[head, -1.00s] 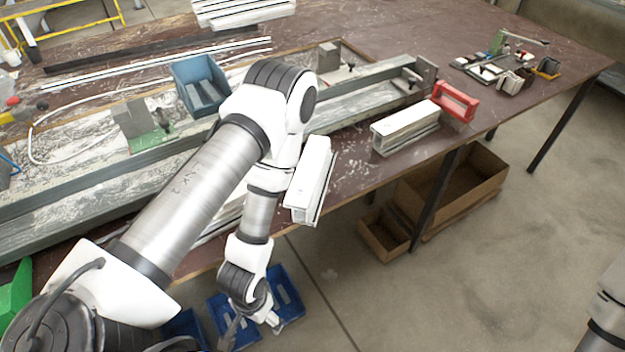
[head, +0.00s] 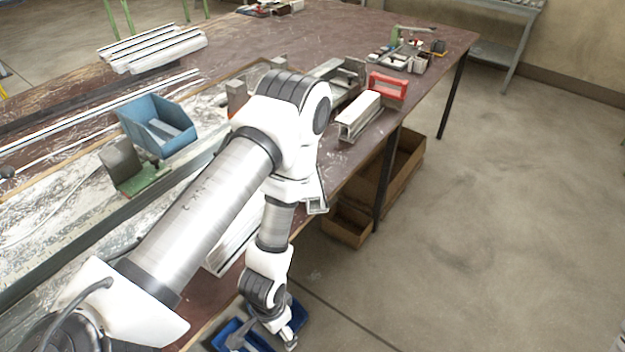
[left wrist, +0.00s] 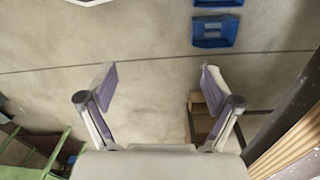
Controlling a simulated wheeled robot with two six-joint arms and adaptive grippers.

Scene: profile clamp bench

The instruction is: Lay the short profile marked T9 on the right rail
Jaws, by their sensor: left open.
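A short white profile (head: 359,116) lies near the bench's right edge. A second profile (head: 317,192) shows only partly behind my left arm, and part of another pale profile (head: 232,243) shows at the bench's front edge. I cannot read a T9 mark on any of them. Grey rail pieces (head: 343,84) show behind my elbow; my arm hides much of the rail area. My left gripper hangs low beyond the bench's front edge. In the left wrist view, the left gripper (left wrist: 158,84) is open and empty above the floor. My right gripper is out of view.
A blue bin (head: 158,128) and a stack of long white profiles (head: 150,48) are on the bench. Cardboard boxes (head: 347,226) and blue trays (left wrist: 215,31) are on the floor. The floor at right is clear.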

